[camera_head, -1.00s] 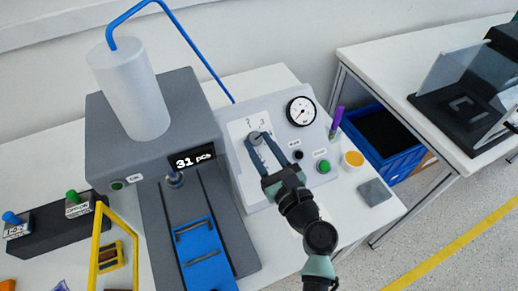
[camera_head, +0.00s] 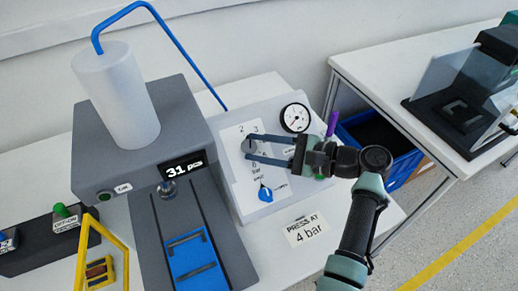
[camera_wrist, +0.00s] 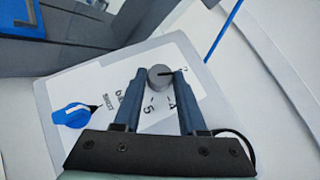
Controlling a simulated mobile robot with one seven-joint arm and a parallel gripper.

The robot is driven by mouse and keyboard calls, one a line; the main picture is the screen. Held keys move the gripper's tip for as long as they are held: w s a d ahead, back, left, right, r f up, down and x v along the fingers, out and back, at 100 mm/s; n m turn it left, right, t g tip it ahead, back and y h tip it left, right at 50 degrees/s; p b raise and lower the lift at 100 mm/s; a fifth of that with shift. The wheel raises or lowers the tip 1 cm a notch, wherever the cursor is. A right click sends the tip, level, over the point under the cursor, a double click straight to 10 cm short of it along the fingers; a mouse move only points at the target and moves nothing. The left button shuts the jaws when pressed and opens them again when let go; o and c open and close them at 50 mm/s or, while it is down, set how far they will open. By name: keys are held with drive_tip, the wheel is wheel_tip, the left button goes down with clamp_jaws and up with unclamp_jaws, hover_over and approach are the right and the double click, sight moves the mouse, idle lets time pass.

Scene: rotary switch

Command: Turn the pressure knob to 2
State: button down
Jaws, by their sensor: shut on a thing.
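The pressure knob is a small grey round knob (camera_head: 247,146) on the sloped white panel (camera_head: 228,186), with a printed number scale around it. My gripper (camera_head: 249,147) is shut on the knob, coming from the right. The numbers 2 and 3 show above the knob in the head view. A round gauge (camera_head: 296,118) stands at the panel's upper right.
A blue selector handle (camera_head: 265,193) is lower on the panel and also shows in the wrist view (camera_wrist: 72,115). The grey press (camera_head: 140,160) stands left of the panel. A "PRESS AT 4 bar" label (camera_head: 306,230) is in front. A purple pen (camera_head: 332,124) stands behind my gripper.

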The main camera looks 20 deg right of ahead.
drive_tip(key=shift+w+d+r+n+g+y+b, duration=0.1)
drive_tip(key=shift+n+g+y+b, duration=0.05)
drive_tip(key=shift+n+g, duration=0.8)
drive_tip(key=shift+w+d+r+n+g+y+b, duration=0.1)
drive_tip(key=shift+n+g+y+b, duration=0.05)
drive_tip(key=shift+n+g, duration=0.75)
drive_tip(key=shift+n, duration=0.35)
drive_tip(key=shift+c, duration=2.3)
unclamp_jaws()
drive_tip(key=shift+a, duration=0.1)
drive_tip(key=p+v, duration=0.1)
drive_tip(key=v, duration=1.2)
drive_tip(key=shift+w, duration=0.1)
